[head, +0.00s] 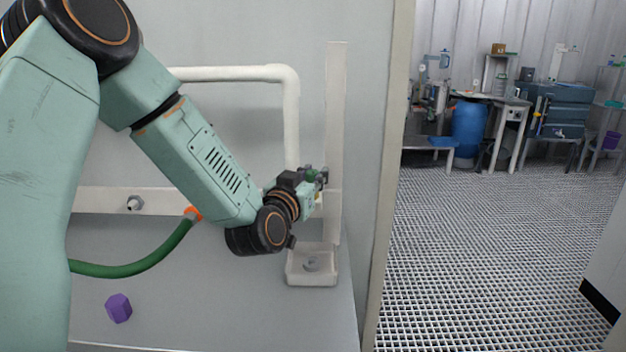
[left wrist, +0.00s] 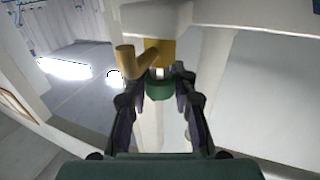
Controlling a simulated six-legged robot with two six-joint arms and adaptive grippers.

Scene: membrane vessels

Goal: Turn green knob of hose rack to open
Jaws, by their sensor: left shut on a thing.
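The green knob (left wrist: 160,88) shows in the left wrist view between the two fingers of my left gripper (left wrist: 158,98), just below a brass-coloured valve body (left wrist: 158,52). My left gripper is shut on the knob. In the head view my left gripper (head: 316,178) is at the white hose rack (head: 336,120), near its upright post. The green knob (head: 311,174) is only a small patch there, mostly covered by the gripper. My right gripper is in neither view.
A white pipe (head: 291,120) bends down behind my left arm. A green hose (head: 140,268) with an orange end hangs at the lower left. A purple block (head: 118,308) is below it. A wall edge (head: 388,180) stands right of the rack, with open grated floor (head: 480,240) beyond.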

